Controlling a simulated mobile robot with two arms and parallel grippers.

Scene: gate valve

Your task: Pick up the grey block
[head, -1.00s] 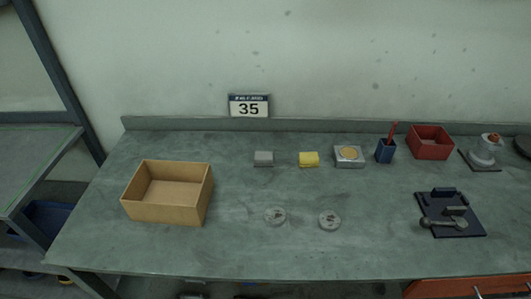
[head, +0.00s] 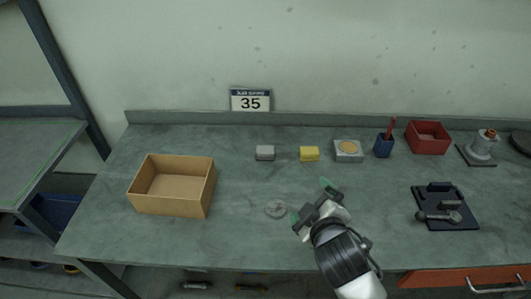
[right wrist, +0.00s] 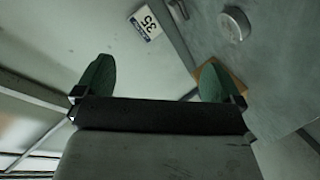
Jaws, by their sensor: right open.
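The grey block (head: 265,153) lies on the workbench left of the yellow block (head: 309,154), below the number 35 sign. My right gripper (head: 310,202) has come in from the lower right in the head view. It is open and empty, its green-tipped fingers apart, in front of and to the right of the grey block and clear of it. In the right wrist view the open fingers (right wrist: 155,78) show with nothing between them, and I cannot make out the grey block there. My left gripper is not in view.
An open cardboard box (head: 172,207) stands at the left of the bench. A grey disc (head: 276,208) lies just left of my right gripper. A silver box (head: 348,151), blue pen cup (head: 384,147), red bin (head: 429,138) and dark valve plate (head: 445,207) stand to the right.

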